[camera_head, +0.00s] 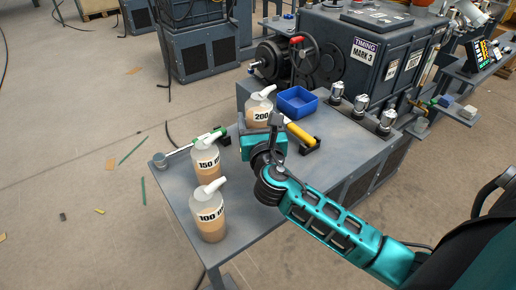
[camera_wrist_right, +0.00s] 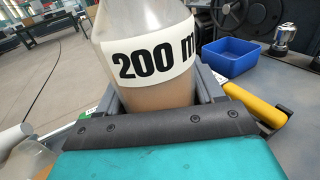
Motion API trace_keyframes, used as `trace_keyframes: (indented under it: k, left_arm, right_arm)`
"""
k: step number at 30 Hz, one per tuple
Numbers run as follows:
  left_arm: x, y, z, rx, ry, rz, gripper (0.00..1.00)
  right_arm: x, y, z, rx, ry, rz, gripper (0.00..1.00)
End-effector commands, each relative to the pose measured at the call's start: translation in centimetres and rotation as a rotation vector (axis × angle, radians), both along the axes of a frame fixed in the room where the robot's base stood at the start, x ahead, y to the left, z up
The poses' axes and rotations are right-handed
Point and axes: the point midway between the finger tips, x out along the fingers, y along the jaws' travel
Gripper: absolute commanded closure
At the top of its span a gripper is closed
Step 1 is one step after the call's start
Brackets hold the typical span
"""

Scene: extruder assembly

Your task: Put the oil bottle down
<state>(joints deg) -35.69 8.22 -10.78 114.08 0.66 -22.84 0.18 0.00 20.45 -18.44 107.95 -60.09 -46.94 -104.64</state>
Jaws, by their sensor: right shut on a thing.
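A clear oil bottle labelled 200 (camera_head: 261,107), with a white spout and brown oil inside, stands upright at the far part of the grey table. It fills the middle of the right wrist view (camera_wrist_right: 150,60). My right gripper (camera_head: 262,128) is shut on this bottle, with one finger on each side of its body. The bottle's base is hidden behind the gripper, so I cannot tell whether it touches the table. Two similar bottles, labelled 150 (camera_head: 206,160) and 100 (camera_head: 209,215), stand upright on the table's left side. My left gripper is not in view.
A blue bin (camera_head: 297,102) and a yellow-handled tool (camera_head: 300,134) lie close right of the held bottle. A hammer-like tool (camera_head: 185,148) lies behind the 150 bottle. The dark machine (camera_head: 365,60) stands behind. The table's front middle (camera_head: 258,215) is clear.

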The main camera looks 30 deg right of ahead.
Motion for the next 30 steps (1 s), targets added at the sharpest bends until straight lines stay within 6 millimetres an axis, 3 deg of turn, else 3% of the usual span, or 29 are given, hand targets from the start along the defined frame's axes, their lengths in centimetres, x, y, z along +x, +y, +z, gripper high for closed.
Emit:
trace_keyframes:
  k: [1, 8, 15, 27, 28, 30]
  left_arm:
    - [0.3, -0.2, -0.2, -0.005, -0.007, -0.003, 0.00]
    - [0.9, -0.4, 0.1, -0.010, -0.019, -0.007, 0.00]
    - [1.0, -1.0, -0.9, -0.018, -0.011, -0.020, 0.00]
    - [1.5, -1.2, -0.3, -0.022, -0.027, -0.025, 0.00]
    - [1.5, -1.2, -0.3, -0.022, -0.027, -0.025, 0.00]
    - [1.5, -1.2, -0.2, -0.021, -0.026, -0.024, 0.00]
  right_arm:
    - [0.0, 0.0, -1.1, 0.000, 0.000, 0.001, 0.79]
    - [0.0, 0.0, -2.6, -0.001, -0.002, 0.001, 0.79]
    - [0.0, 0.0, -6.1, -0.001, -0.001, 0.001, 0.79]
    - [0.0, 0.0, -6.5, -0.001, -0.002, 0.001, 0.79]
    - [0.0, 0.0, -6.6, 0.000, -0.001, 0.001, 0.31]
    - [0.0, 0.0, -6.5, 0.000, 0.000, 0.001, 0.24]
